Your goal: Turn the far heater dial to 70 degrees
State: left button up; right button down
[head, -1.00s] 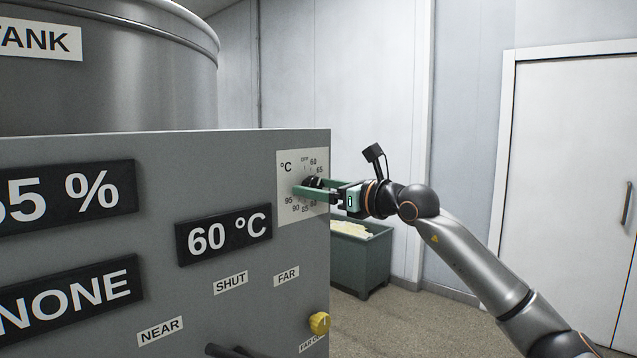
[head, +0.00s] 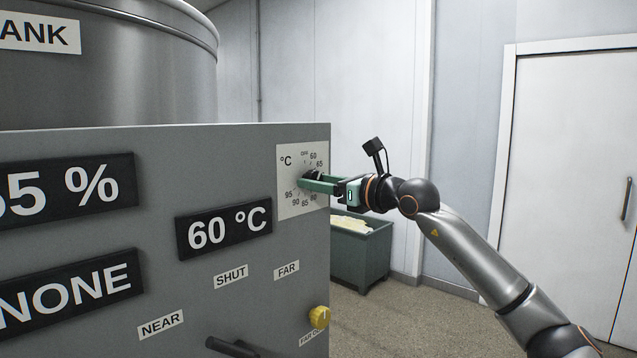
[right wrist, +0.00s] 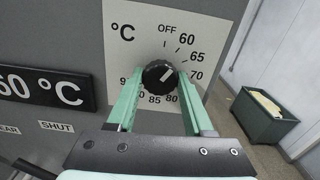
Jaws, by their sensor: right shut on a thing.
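The heater dial is a black round knob (right wrist: 159,75) on a white scale plate (head: 290,211) marked °C, from OFF through 60, 65 and 70 up to 95. In the right wrist view its white pointer slants up and right, toward the 65 and 70 side; the exact reading is hard to tell. My right gripper (head: 306,182) is shut on the knob, with its green fingers (right wrist: 160,88) on either side of it. In the head view the fingers hide most of the knob. The display (head: 224,229) beside the plate reads 60 °C. My left gripper is not in view.
A yellow knob (head: 319,317) and a dark handle (head: 232,347) stick out from the grey panel (head: 180,290) below. A green bin (head: 362,250) with pale contents stands on the floor behind the panel's right edge.

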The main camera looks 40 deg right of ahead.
jog(key=shift+m, duration=0.3)
jog(key=m+b, duration=0.2)
jog(key=m, duration=0.9)
jog(key=shift+m, duration=0.3)
dwell(0.5)
jog(key=shift+c, duration=1.4)
grip_release()
jog(key=shift+s, duration=0.1)
